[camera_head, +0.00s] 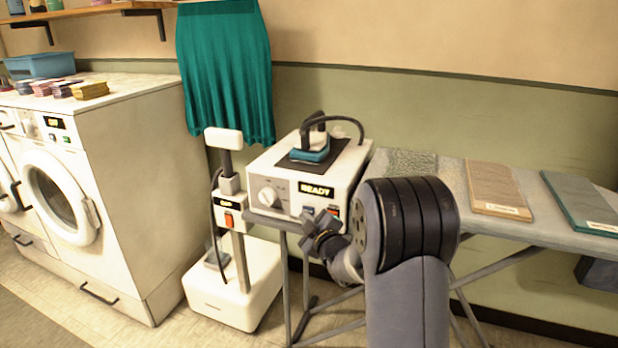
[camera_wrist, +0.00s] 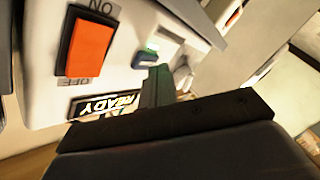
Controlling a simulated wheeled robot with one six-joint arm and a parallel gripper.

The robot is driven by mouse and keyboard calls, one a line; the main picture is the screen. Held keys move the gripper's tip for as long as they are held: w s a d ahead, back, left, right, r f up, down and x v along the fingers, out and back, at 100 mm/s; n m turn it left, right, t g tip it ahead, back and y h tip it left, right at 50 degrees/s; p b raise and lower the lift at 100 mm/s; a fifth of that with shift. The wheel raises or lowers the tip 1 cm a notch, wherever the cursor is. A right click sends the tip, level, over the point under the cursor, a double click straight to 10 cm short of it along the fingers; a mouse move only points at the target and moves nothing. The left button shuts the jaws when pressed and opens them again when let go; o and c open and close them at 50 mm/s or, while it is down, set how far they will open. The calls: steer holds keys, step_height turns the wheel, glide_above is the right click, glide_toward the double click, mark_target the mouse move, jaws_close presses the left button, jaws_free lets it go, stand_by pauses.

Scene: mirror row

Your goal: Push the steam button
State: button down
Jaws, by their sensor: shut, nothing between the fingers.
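The white steam station (camera_head: 298,180) stands on the ironing board, with a lit READY display (camera_head: 317,190) on its front. Below the display are a small blue button (camera_head: 308,210) and an orange-red switch (camera_head: 334,211). In the wrist view the button (camera_wrist: 146,58) shows teal and blue beside the ON/OFF switch (camera_wrist: 85,47); no label on it is readable. My gripper (camera_head: 318,222) is shut and empty, right in front of the panel. In the wrist view my gripper (camera_wrist: 160,70) has its tips just beside the button; I cannot tell whether they touch the panel.
An iron (camera_head: 311,148) rests on top of the station. A white garment steamer (camera_head: 235,280) with its own orange switch stands left. A washing machine (camera_head: 140,180) is further left. Folded cloths (camera_head: 497,190) lie on the board (camera_head: 455,185) at right, behind my arm.

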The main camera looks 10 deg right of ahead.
steer(key=shift+s+a, duration=0.15)
steer(key=shift+s, duration=0.05)
steer(key=shift+s+a, duration=0.1)
steer(key=shift+s+a+b, duration=0.85)
steer(key=shift+s+b, duration=0.15)
steer(key=shift+s, duration=0.2)
steer(key=shift+s+a+b, duration=0.85)
steer(key=shift+s+b, duration=0.15)
steer(key=shift+s, duration=0.15)
